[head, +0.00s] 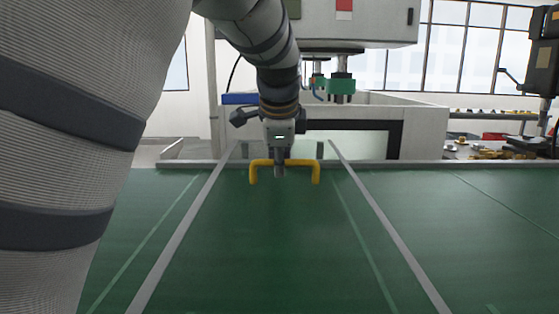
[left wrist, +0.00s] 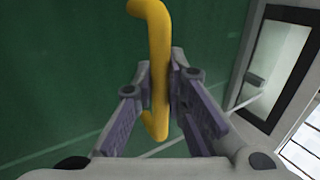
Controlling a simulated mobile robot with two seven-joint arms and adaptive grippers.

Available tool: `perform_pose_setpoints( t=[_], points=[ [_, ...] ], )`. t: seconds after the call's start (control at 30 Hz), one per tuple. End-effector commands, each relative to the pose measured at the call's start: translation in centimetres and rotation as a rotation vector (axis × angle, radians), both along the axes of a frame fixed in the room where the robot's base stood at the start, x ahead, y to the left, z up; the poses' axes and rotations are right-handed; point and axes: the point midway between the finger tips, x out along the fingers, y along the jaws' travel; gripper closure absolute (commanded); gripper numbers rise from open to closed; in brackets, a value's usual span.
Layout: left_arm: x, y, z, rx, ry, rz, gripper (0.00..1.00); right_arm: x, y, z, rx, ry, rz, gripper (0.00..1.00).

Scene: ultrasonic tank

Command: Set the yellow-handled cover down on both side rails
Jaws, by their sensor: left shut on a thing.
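The cover's yellow handle (head: 302,162) shows in the middle of the head view as a bracket with both ends pointing down. My left gripper (head: 280,172) is above it and shut on its middle bar. In the left wrist view the yellow handle (left wrist: 158,75) runs between the two fingers of my left gripper (left wrist: 162,95). The cover's plate cannot be told apart from the green surface. Two long grey strips, which look like the side rails, run away from me on the left (head: 180,235) and right (head: 390,235). Whether the cover touches them cannot be told. My right gripper is not in view.
The green surface (head: 480,240) is bare on both sides of the grey strips. A white machine (head: 425,125) with a dark-framed opening stands behind its far edge. A bench (head: 500,150) with small parts is at the back right.

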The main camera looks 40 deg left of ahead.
Motion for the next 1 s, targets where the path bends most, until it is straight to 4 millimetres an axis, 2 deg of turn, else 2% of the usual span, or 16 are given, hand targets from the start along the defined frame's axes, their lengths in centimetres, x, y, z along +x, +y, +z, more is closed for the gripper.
perform_pose_setpoints(
  t=[0.53, 0.57, 0.6, 0.67, 0.9, 1.0],
  points=[
    [0.0, 0.0, -0.6, 0.003, -0.006, -0.001, 1.0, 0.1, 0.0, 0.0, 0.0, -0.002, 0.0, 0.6],
    [0.0, 0.0, -0.6, 0.003, -0.006, -0.001, 0.84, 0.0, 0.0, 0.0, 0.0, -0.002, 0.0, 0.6],
    [0.0, 0.0, -0.7, 0.003, -0.006, -0.001, 0.74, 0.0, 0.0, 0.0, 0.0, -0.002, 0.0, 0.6],
    [0.0, 0.0, -0.7, 0.002, -0.005, -0.001, 0.65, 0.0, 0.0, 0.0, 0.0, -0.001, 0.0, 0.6],
    [-0.1, 0.0, -1.0, -0.001, 0.004, 0.0, 0.65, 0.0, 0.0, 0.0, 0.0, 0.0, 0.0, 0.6],
    [-0.3, -0.3, -0.4, -0.001, 0.002, 0.0, 0.65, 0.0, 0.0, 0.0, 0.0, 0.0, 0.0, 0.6]
  ],
)
